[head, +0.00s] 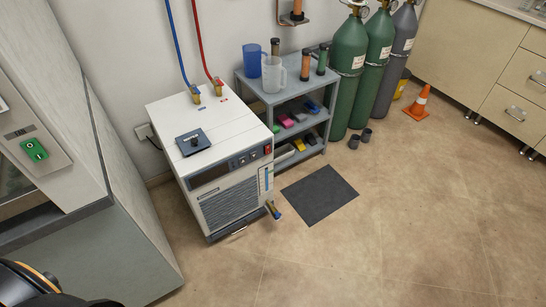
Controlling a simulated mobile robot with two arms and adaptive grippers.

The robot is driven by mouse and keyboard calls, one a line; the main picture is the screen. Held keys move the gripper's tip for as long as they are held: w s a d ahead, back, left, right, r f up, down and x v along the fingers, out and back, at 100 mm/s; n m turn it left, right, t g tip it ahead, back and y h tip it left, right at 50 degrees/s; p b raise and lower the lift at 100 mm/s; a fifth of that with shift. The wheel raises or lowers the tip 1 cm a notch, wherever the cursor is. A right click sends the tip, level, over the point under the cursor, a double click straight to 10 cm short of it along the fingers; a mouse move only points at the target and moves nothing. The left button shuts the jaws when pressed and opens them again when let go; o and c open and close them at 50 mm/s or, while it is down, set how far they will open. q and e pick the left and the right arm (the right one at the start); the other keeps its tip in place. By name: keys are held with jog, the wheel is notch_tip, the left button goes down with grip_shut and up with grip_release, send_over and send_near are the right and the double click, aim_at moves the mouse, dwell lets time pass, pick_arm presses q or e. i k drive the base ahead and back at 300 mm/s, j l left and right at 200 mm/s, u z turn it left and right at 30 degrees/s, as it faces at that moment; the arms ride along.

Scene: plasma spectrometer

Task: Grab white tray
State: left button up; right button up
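I cannot make out a white tray in the head view. A small pale item (284,153) shows on the lowest shelf of the grey cart, partly hidden by the white chiller unit, and I cannot tell what it is. A black and orange part of my own arm shows at the bottom left corner, but no gripper fingertips are visible. My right gripper is not in the picture.
A white chiller unit (235,145) stands beside a grey shelf cart (265,97) holding jugs and coloured items. Gas cylinders (348,60) and an orange cone (418,103) stand behind. A dark mat (319,195) lies on open floor. A grey instrument (110,240) is at left.

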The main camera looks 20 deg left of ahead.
aim_at(286, 151)
jog(key=i+l+u, duration=0.2)
jog(key=u, duration=0.2)
jog(key=i+l+u, duration=0.2)
jog(key=u, duration=0.2)
jog(key=l, duration=0.1)
